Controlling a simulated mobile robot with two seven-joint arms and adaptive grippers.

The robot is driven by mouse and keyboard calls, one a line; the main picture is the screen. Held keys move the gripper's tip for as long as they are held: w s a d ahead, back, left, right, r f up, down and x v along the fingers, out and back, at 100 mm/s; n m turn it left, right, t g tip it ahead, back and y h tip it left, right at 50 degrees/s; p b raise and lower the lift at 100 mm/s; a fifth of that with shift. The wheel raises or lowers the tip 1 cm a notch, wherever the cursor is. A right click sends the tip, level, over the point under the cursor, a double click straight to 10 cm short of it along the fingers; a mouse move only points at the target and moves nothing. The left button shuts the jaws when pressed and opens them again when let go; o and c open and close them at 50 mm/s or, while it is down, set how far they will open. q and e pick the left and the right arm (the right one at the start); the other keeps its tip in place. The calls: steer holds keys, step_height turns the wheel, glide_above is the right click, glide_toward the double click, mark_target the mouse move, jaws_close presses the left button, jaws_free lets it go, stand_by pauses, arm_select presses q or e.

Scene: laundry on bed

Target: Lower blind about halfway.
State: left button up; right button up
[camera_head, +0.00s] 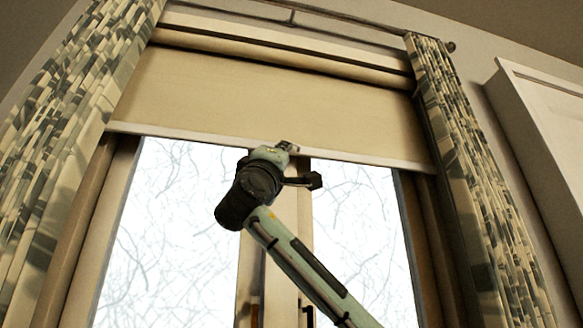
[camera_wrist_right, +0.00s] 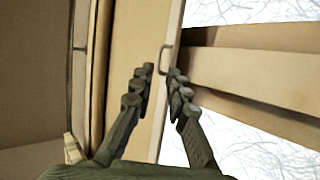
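The beige blind (camera_head: 270,95) covers roughly the upper third of the visible window, with a pale bottom bar (camera_head: 190,136). In the right wrist view the view is turned sideways, and the blind (camera_wrist_right: 135,35) runs down the middle. A small loop-shaped pull (camera_wrist_right: 166,56) sits at its bottom edge, near the fingertips. My right gripper (camera_head: 286,147) reaches up to the middle of the bottom bar. In the wrist view its two fingers (camera_wrist_right: 160,75) are apart, with a gap between them near the pull; no firm grip shows. My left gripper is not in view.
Patterned curtains hang at the left (camera_head: 60,130) and right (camera_head: 460,160) of the window. A central window post (camera_head: 283,285) stands behind my arm. A curtain rod (camera_head: 350,18) runs above. A white cabinet or panel (camera_head: 545,110) is at the far right.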

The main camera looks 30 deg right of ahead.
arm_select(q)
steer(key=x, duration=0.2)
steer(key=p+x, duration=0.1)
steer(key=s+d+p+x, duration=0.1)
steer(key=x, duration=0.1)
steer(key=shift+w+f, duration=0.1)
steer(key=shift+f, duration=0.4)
arm_select(e)
steer(key=x, duration=0.6)
steer(key=shift+d+r, duration=0.15)
steer(key=shift+r, duration=0.1)
steer(key=shift+w, duration=0.1)
jaws_close()
